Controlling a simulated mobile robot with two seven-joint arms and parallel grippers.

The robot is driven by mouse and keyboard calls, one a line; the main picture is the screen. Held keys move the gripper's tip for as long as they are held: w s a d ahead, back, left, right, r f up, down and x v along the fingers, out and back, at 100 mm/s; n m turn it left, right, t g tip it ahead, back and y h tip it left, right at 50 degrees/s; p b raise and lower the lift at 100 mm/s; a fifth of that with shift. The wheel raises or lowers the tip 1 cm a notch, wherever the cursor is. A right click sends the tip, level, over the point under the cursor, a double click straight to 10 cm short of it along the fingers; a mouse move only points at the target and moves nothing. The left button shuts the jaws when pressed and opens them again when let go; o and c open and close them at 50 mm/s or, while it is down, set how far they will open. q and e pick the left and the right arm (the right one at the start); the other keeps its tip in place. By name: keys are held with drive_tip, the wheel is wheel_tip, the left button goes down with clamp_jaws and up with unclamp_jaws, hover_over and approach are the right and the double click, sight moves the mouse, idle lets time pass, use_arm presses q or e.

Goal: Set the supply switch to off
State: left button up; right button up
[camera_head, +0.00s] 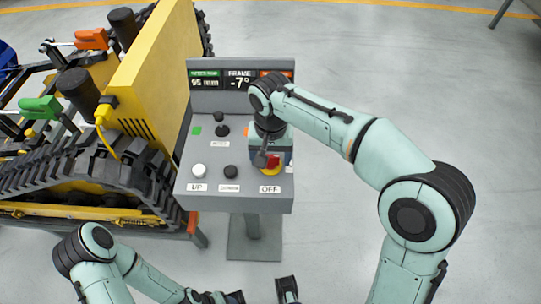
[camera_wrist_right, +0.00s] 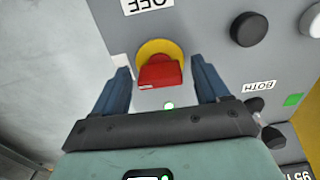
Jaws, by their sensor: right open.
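The supply switch is a red handle on a yellow round base (camera_head: 271,169), at the lower right of the grey control panel (camera_head: 235,205), above a label reading OFF (camera_head: 269,189). In the right wrist view the red handle (camera_wrist_right: 160,73) lies between the two blue fingers of my right gripper (camera_wrist_right: 167,85). That gripper is open, with a gap on both sides of the handle. In the head view the right gripper (camera_head: 270,157) is over the switch and partly hides it. My left gripper (camera_head: 236,297) is at the bottom edge, cut off, its opening unclear.
A white button (camera_head: 198,170), a dark knob (camera_head: 231,172) and another dark knob (camera_head: 222,131) are on the panel left of the switch. The panel's display (camera_head: 238,80) reads 95 mm and -7°. A tracked carrier (camera_head: 100,170) stands close on the left.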

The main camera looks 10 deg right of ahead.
drive_tip(key=shift+c, duration=0.3)
drive_tip(key=c, duration=1)
use_arm(q)
drive_tip(key=shift+r+p, duration=0.25)
drive_tip(key=shift+p, duration=0.05)
use_arm(e)
drive_tip(key=shift+n, duration=0.3)
drive_tip(key=shift+r+n+p, duration=0.1)
drive_tip(key=shift+n+p, duration=0.35)
drive_tip(key=shift+n, duration=0.25)
drive_tip(key=n+p, duration=0.3)
drive_tip(key=n, duration=0.3)
drive_tip(key=n+p, duration=0.3)
drive_tip(key=n, duration=0.2)
use_arm(q)
drive_tip(key=w+r+p, duration=0.1)
drive_tip(key=w+r, duration=0.2)
drive_tip(key=r, duration=0.6)
drive_tip(key=shift+w, duration=0.3)
use_arm(e)
drive_tip(key=n, duration=0.4)
drive_tip(key=shift+n, duration=0.3)
use_arm(q)
drive_tip(key=shift+r+p, duration=0.1)
drive_tip(key=shift+p, duration=0.2)
